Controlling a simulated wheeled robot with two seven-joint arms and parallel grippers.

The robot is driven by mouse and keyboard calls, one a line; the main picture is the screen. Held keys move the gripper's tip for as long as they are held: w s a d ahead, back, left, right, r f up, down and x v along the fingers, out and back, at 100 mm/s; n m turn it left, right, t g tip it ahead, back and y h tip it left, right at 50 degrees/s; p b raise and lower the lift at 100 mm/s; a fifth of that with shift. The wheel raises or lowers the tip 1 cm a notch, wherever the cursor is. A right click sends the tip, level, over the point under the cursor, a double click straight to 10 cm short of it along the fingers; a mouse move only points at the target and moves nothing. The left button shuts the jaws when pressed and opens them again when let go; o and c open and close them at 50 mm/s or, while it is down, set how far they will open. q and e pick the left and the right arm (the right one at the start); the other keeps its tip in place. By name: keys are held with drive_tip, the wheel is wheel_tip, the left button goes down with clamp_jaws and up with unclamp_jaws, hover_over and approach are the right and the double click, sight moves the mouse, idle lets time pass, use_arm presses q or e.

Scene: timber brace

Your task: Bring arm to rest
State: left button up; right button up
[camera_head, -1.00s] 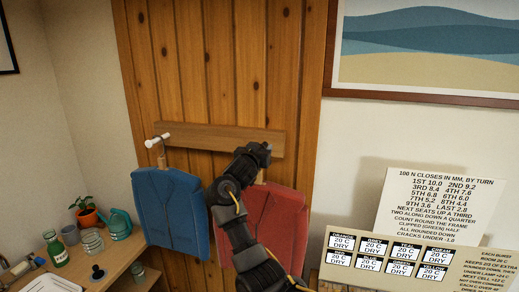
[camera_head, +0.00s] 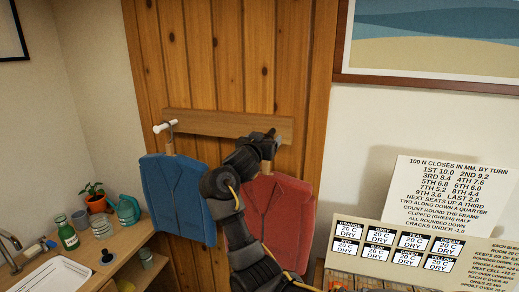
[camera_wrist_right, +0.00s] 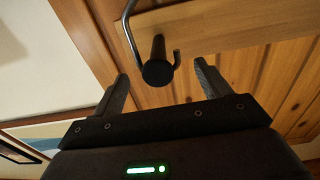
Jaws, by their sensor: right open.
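My right gripper (camera_head: 268,140) is at the right end of the wooden rail (camera_head: 215,123) in the head view, above the red jacket (camera_head: 270,212). In the wrist view the gripper (camera_wrist_right: 160,73) has its fingers spread apart. A dark round-ended peg (camera_wrist_right: 158,72) shows between the fingertips, and a thin metal hook (camera_wrist_right: 130,38) curves around it. I see no finger pressing on the peg or hook. The red jacket hangs below the rail, partly hidden by my right arm. My left gripper is not in view.
A blue jacket (camera_head: 175,193) hangs from a white peg (camera_head: 164,127) left of my arm. A counter with a sink (camera_head: 55,275), green bottle (camera_head: 68,233) and potted plant (camera_head: 96,200) stands at lower left. Printed signs (camera_head: 440,205) stand at lower right.

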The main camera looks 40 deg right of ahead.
drive_tip(key=b+v, duration=0.1)
drive_tip(key=v, duration=0.5)
drive_tip(key=shift+b, duration=0.3)
drive_tip(key=shift+a+r, duration=0.1)
